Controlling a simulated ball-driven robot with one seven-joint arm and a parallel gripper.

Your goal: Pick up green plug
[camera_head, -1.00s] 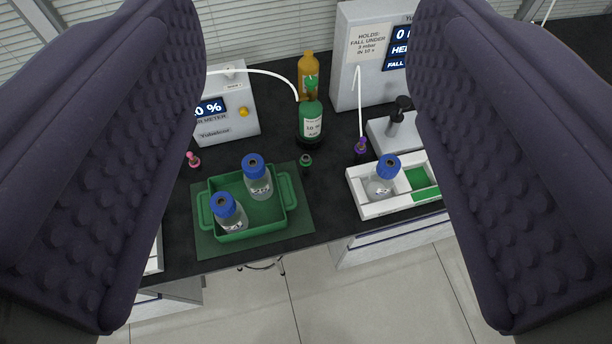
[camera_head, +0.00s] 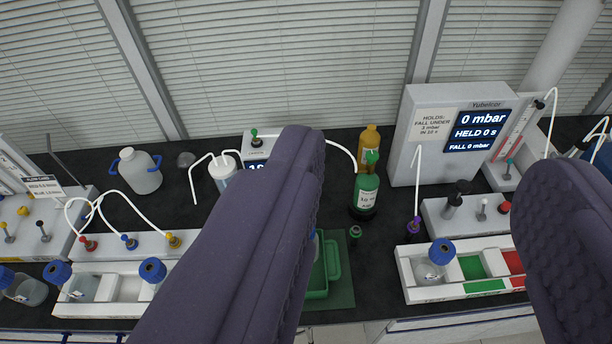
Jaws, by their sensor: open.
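A small plug with a green top (camera_head: 254,136) stands on the white meter box (camera_head: 256,152), with a white tube leading right from it. A small dark green piece (camera_head: 355,232) stands on the black bench right of my left finger; I cannot tell if it is a plug. A green bottle (camera_head: 366,192) with a green top (camera_head: 372,157) stands behind that piece. My gripper (camera_head: 418,165) is open, its two dark padded fingers wide apart, with nothing held. The left finger covers much of the meter box and the green tray (camera_head: 333,262).
An amber bottle (camera_head: 369,145) and a pressure unit (camera_head: 448,125) stand at the back. A white rack (camera_head: 410,278) with a blue-capped bottle (camera_head: 440,252) lies at front right. A purple plug (camera_head: 413,226) stands behind it. Left are colored plugs (camera_head: 129,242) and a jug (camera_head: 138,172).

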